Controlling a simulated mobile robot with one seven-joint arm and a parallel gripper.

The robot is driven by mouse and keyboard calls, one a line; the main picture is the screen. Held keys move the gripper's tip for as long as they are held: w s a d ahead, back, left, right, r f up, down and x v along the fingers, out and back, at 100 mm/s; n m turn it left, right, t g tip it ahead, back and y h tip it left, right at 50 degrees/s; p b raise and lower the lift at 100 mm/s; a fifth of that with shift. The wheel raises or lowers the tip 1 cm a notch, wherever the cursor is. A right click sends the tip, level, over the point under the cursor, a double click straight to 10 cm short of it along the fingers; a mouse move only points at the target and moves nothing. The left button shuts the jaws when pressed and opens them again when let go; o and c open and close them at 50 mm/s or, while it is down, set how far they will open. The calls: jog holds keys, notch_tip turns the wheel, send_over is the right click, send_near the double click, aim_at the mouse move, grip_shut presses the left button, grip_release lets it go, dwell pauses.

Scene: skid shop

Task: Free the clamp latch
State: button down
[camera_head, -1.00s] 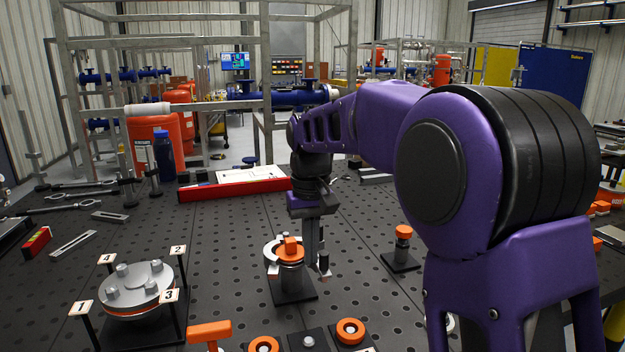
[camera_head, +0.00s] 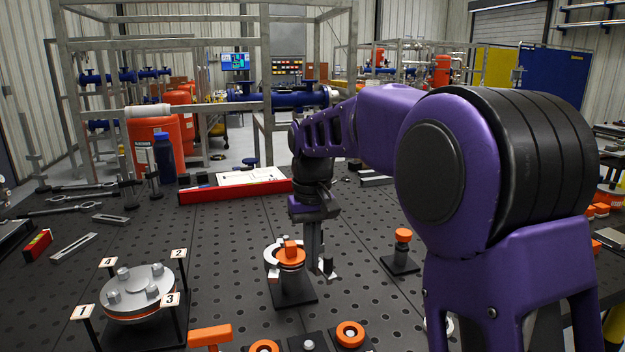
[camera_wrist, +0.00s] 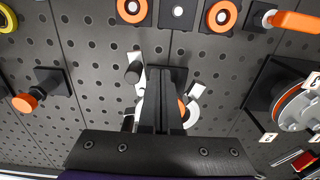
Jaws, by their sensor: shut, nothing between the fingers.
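The clamp (camera_head: 291,272) stands upright on a dark square base in the middle of the table. It has a grey body, a white ring and an orange block on top; which part is the latch I cannot tell. My gripper (camera_head: 325,268) points down just right of the clamp, shut and empty. In the wrist view my gripper's closed fingers (camera_wrist: 161,104) cover much of the clamp. Its white ring (camera_wrist: 194,111) and a strip of orange show beside them. I cannot tell whether the fingers touch it.
A bolted flange (camera_head: 140,290) with numbered tags stands at the left. An orange-topped post (camera_head: 402,248) stands to the right. An orange handle (camera_head: 210,334) and orange ring knobs (camera_head: 350,334) are at the front.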

notch_tip(320, 180, up, 7)
jog(key=p, duration=0.6)
jog(key=shift+p, duration=0.35)
